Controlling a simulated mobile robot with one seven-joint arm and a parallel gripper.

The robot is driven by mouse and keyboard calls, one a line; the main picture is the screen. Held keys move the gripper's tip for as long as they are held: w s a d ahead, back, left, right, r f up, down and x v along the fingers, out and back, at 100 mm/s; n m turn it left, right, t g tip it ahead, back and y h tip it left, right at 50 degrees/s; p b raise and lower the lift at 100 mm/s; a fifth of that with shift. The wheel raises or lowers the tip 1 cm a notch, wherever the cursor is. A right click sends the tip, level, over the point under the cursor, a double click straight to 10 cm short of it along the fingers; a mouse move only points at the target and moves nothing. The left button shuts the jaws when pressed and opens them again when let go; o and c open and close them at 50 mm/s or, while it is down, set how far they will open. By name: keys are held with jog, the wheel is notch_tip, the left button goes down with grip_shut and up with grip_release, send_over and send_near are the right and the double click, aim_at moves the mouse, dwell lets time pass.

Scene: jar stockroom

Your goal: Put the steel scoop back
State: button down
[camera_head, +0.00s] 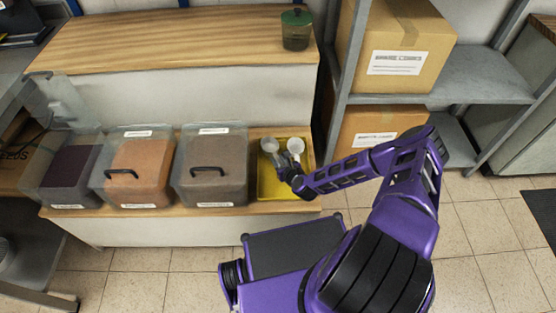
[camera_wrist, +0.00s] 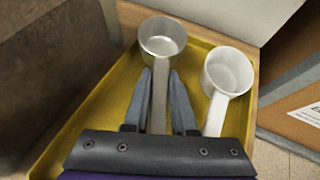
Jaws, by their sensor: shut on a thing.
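The steel scoop (camera_wrist: 163,40) is a round grey metal cup with a straight handle. My gripper (camera_wrist: 161,90) is shut on its handle, with one finger on each side. In the head view the steel scoop (camera_head: 270,146) is over the left part of the yellow tray (camera_head: 275,196), and my gripper (camera_head: 286,168) reaches in from the right. In the wrist view the tray (camera_wrist: 97,118) lies under the scoop; I cannot tell if the scoop touches it. A white scoop (camera_wrist: 228,72) is in the tray to the right, its handle partly hidden by my gripper.
Three clear bins stand left of the tray: one dark (camera_head: 68,172), one orange-brown (camera_head: 138,168), one grey-brown (camera_head: 212,170). The leftmost has its lid raised. A green-lidded jar (camera_head: 295,30) stands on the upper wooden shelf (camera_head: 170,38).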

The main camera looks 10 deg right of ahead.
jog(key=shift+f, duration=0.55)
jog(key=c, duration=0.7)
grip_release()
jog(key=shift+o, duration=0.2)
jog(key=p+v, duration=0.2)
jog(key=v, duration=1.5)
jog(key=shift+s+r, duration=0.15)
jog(key=shift+s, duration=0.05)
jog(key=shift+d, duration=0.1)
